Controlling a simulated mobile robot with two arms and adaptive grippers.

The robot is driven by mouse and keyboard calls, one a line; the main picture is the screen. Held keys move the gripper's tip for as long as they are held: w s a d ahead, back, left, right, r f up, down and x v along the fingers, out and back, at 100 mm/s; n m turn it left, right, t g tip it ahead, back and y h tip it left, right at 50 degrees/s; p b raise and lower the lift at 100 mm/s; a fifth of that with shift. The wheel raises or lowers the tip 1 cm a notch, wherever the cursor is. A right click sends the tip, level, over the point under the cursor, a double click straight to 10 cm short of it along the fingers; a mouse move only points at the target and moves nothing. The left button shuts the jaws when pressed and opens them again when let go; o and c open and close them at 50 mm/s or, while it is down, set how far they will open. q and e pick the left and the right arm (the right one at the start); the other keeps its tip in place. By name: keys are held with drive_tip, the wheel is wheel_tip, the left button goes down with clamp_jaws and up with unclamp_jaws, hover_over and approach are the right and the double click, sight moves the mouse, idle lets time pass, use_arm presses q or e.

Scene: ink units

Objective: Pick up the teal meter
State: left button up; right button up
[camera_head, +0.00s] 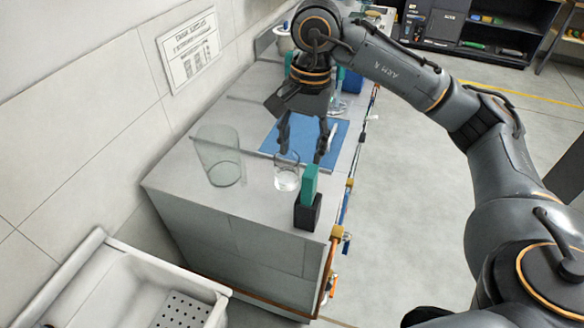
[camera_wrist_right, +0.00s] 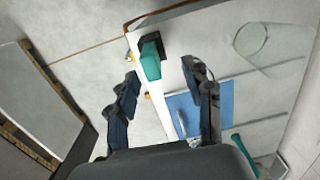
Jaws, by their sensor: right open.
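The teal meter (camera_head: 309,184) stands upright in a black holder (camera_head: 307,212) at the near right corner of the counter. In the right wrist view, the teal meter (camera_wrist_right: 150,61) shows beyond and between the fingertips, with the black holder (camera_wrist_right: 152,41) around its base. My right gripper (camera_head: 302,152) is open and empty above the counter, farther back than the meter and apart from it. It also shows in the wrist view (camera_wrist_right: 161,72). My left gripper is not in view.
A small glass beaker (camera_head: 286,176) stands close left of the meter, and a large clear glass (camera_head: 217,158) farther left. A blue mat (camera_head: 337,137) lies behind. The counter's right edge, with pipes and valves (camera_head: 337,232), is close. A white sink (camera_head: 125,290) stands in front.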

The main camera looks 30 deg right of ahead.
sight(311, 170)
drive_tip(key=shift+w+d+r+h, duration=0.2)
drive_tip(key=shift+w+d, duration=0.1)
drive_tip(key=shift+d, duration=0.2)
drive_tip(key=shift+w+d+r+h, duration=0.1)
drive_tip(key=shift+w+d+h, duration=0.15)
drive_tip(key=shift+d, duration=0.25)
drive_tip(key=shift+d+f, duration=0.2)
drive_tip(key=s+f, duration=0.2)
drive_tip(key=f, duration=0.1)
drive_tip(key=shift+a+f+b, duration=0.1)
drive_tip(key=shift+f+b, duration=0.2)
drive_tip(key=shift+b, duration=0.05)
drive_tip(key=f, duration=0.1)
drive_tip(key=w+f, duration=0.1)
drive_tip(key=f, duration=0.1)
drive_tip(key=shift+f, duration=0.3)
drive_tip(key=shift+s+f+p, duration=0.25)
drive_tip(key=shift+f+p, duration=0.15)
drive_tip(key=shift+p, duration=0.1)
wheel_tip(311, 170, down, 4)
drive_tip(key=shift+s+r+p, duration=0.1)
drive_tip(key=shift+r+p, duration=0.05)
drive_tip(key=shift+p, duration=0.65)
drive_tip(key=shift+f, duration=0.5)
drive_tip(key=c, duration=1)
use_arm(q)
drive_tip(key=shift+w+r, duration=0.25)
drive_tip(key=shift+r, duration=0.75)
use_arm(e)
clamp_jaws()
